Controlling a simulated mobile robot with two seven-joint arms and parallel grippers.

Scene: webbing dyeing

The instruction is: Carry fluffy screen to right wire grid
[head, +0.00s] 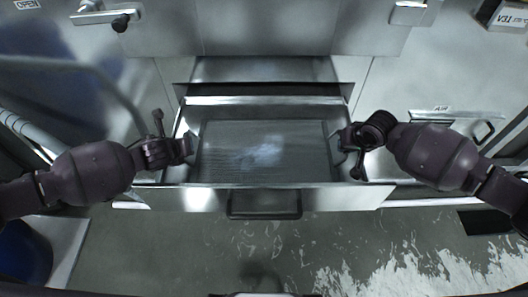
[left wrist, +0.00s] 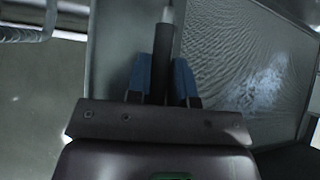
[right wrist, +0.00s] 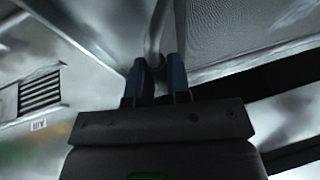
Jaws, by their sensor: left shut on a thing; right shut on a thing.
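The fluffy screen (head: 265,151) is a flat, grey, fine-textured panel with a pale patch near its middle. It lies within the outline of an open metal drawer (head: 340,197); I cannot tell whether it rests on the bottom or is raised. My left gripper (head: 187,147) is shut on the screen's left handle, a thin bar (left wrist: 164,50) between the blue fingers. My right gripper (head: 347,139) is shut on the right handle (right wrist: 156,32). The screen's surface also shows in the left wrist view (left wrist: 250,65) and the right wrist view (right wrist: 240,28). No separate wire grid is clearly visible.
The drawer has a dark front handle (head: 264,206). Metal cabinets stand behind. A panel labelled AIR (head: 455,120) is at the right, and a blue bin (head: 24,255) at the lower left. The floor in front (head: 200,245) is clear, with white stains at the lower right.

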